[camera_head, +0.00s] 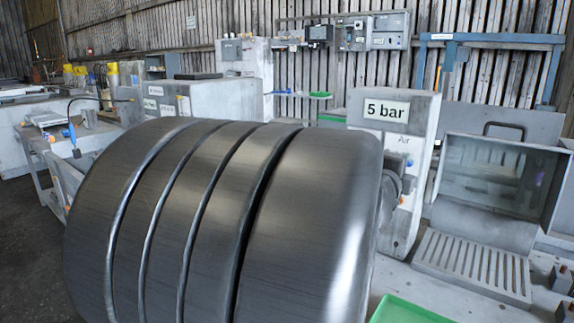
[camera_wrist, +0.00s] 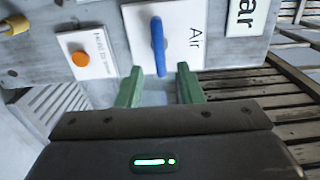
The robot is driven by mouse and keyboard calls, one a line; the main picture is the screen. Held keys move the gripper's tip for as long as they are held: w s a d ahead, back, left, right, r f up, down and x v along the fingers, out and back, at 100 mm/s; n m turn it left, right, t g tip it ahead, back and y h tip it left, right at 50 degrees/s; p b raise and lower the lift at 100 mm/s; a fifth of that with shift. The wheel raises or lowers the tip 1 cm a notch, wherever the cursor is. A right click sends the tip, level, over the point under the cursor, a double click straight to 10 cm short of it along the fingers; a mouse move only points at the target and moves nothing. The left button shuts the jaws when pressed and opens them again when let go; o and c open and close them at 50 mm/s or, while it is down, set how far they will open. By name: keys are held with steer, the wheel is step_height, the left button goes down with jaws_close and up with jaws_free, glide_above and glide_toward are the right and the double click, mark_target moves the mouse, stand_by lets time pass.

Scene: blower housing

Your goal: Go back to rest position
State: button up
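My gripper (camera_wrist: 160,82) shows in the wrist view with its two green fingers apart and nothing held between them. A blue lever (camera_wrist: 157,42) hangs upright on a white plate marked "Air" (camera_wrist: 187,32). The lever's lower end is just beyond the gap between the fingertips; whether a finger touches it I cannot tell. In the head view my gripper cannot be made out, and a large dark ribbed cylinder close to the camera hides much of the scene.
An orange button (camera_wrist: 80,59) is left of the lever. The grey cabinet marked "5 bar" (camera_head: 420,112) stands right of centre in the head view. A glass-fronted box (camera_head: 500,180) and slatted grate (camera_head: 475,262) are at right. A green surface (camera_head: 405,311) shows at the bottom edge.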

steer(key=shift+x, duration=1.25)
steer(key=p+v, duration=0.4)
steer(key=v, duration=1)
steer(key=w+d+n+b, duration=0.2)
steer(key=w+d+n, duration=0.2)
steer(key=w+d, duration=0.4)
steer(key=shift+w+r+n, duration=0.3)
steer(key=shift+w+r, duration=0.1)
steer(key=shift+w, duration=1.2)
steer(key=shift+d, duration=0.1)
